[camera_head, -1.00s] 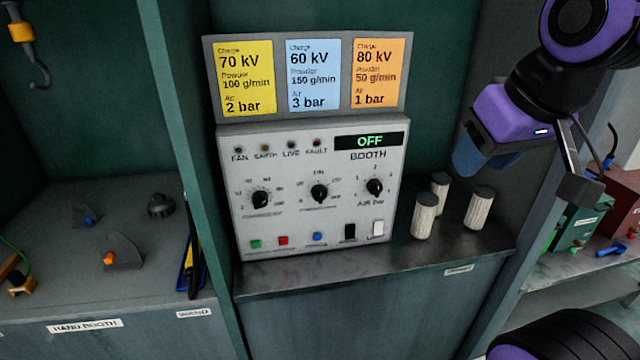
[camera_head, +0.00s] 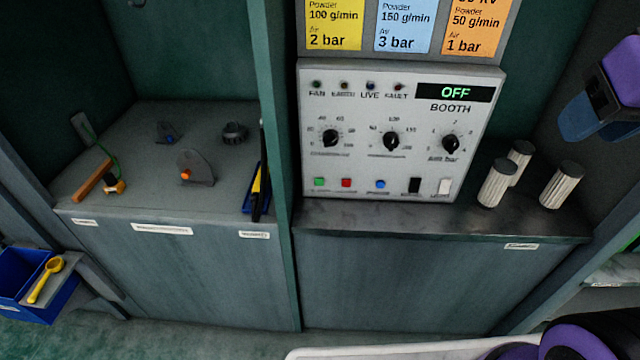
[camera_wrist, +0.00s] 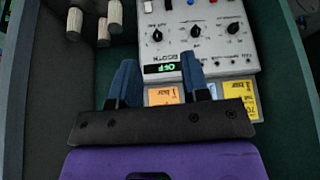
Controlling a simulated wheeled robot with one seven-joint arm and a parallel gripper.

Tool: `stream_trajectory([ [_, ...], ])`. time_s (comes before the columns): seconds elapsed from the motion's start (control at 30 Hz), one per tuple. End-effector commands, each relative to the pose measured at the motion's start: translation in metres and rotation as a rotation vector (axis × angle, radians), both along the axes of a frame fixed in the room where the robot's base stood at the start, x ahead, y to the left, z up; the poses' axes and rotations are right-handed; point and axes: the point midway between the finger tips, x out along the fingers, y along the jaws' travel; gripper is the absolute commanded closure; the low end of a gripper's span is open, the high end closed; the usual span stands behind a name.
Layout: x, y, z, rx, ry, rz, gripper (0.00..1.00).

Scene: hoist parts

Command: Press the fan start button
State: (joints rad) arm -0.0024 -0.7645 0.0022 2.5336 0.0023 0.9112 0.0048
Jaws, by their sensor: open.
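The grey booth control panel (camera_head: 400,130) stands on a shelf, with a lit display (camera_head: 455,92) reading OFF. A green button (camera_head: 319,182) is at the left of its bottom row, beside a red button (camera_head: 346,183) and a blue button (camera_head: 380,184). The fan lamp (camera_head: 317,84) looks unlit. My gripper (camera_head: 595,110) is at the right edge of the head view, apart from the panel. In the wrist view my gripper (camera_wrist: 159,58) is open and empty, its blue fingers in front of the upside-down panel (camera_wrist: 200,50). The green button is not clearly visible there.
Three pale ribbed cylinders (camera_head: 498,184) stand on the shelf right of the panel. Yellow, blue and orange setting cards (camera_head: 402,25) are above it. A green post (camera_head: 275,150) divides it from the left bay, which holds small parts and a tool with a wooden handle (camera_head: 93,180).

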Motion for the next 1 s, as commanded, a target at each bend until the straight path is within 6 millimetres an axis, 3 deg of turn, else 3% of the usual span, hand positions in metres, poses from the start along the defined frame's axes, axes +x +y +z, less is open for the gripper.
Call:
stream_trajectory([
  [0.1,0.0000,0.0000,0.0000,0.000,0.000,0.000,0.60],
  [0.27,0.0000,0.0000,0.0000,0.000,0.000,0.000,0.96],
  [0.3,0.0000,0.0000,0.0000,0.000,0.000,0.000,1.00],
  [1.0,0.0000,0.0000,0.0000,0.000,0.000,0.000,1.00],
])
